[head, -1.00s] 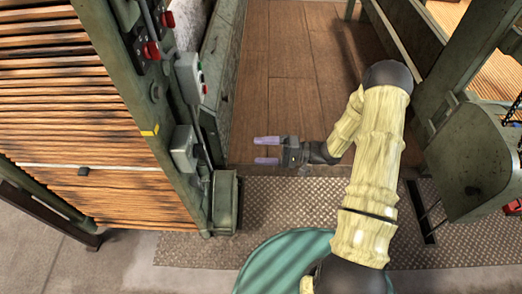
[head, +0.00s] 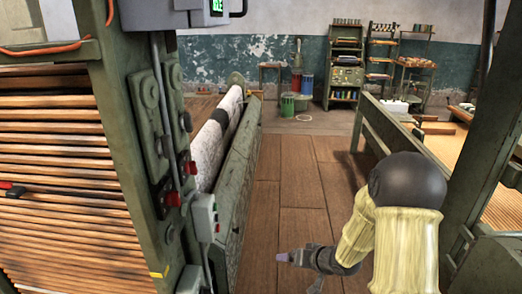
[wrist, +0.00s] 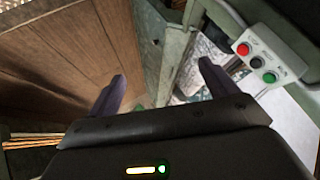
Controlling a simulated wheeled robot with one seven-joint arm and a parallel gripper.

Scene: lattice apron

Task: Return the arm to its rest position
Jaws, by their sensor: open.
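My gripper (head: 297,270) shows at the bottom of the head view, at the end of my pale yellow arm, with its purple fingers pointing left. In the wrist view my gripper (wrist: 162,75) has its two purple fingers spread apart with nothing between them. It hangs over the floor between the green machine frame on the left and the green frame on the right, touching neither in the head view. The lower part of my arm is cut off by the picture's bottom edge.
A green machine post (head: 140,120) with red knobs stands at the left beside stacked wooden slats (head: 50,190). A button box (wrist: 266,55) shows beyond the fingers. A green frame (head: 400,130) stands at right. The plank floor (head: 290,180) between is clear; shelves (head: 346,65) stand far back.

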